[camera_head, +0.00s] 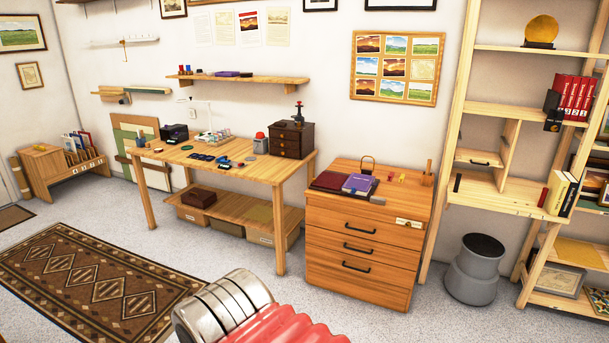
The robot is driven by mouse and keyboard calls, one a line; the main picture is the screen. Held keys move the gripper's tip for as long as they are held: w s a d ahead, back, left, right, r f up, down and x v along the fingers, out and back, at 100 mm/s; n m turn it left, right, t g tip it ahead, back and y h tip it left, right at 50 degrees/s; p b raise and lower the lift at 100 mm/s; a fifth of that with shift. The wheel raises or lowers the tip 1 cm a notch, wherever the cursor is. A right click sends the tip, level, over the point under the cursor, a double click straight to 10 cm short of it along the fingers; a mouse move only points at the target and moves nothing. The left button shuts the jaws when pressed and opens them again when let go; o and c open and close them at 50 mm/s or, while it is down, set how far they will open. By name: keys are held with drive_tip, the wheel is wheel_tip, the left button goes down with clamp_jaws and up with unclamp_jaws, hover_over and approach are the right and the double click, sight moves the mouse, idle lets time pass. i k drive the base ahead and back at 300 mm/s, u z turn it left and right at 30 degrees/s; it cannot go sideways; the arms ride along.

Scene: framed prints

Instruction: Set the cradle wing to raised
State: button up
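I cannot pick out a cradle wing for certain in this view. On top of the wooden drawer chest (362,247), a flat dark red piece (329,181) lies beside a purple book (358,184), with a grey edge (377,199) at the right. These may belong to a cradle, but they are too small to tell, and so is whether any part is raised. A silver and red ribbed part at the bottom of the view appears to be my arm. My gripper's fingers do not show.
A wooden workbench (195,160) with small items and a dark drawer box (291,139) stands left of the chest. A grey stool (474,270) and tall shelving (530,130) stand at the right. A patterned rug (90,285) lies left. Grey floor before the chest is clear.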

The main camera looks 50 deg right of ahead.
sight(326, 180)
drive_tip(key=i, duration=0.95)
drive_tip(key=z, duration=2.35)
drive_tip(key=i, duration=1.3)
drive_tip(key=u, duration=0.05)
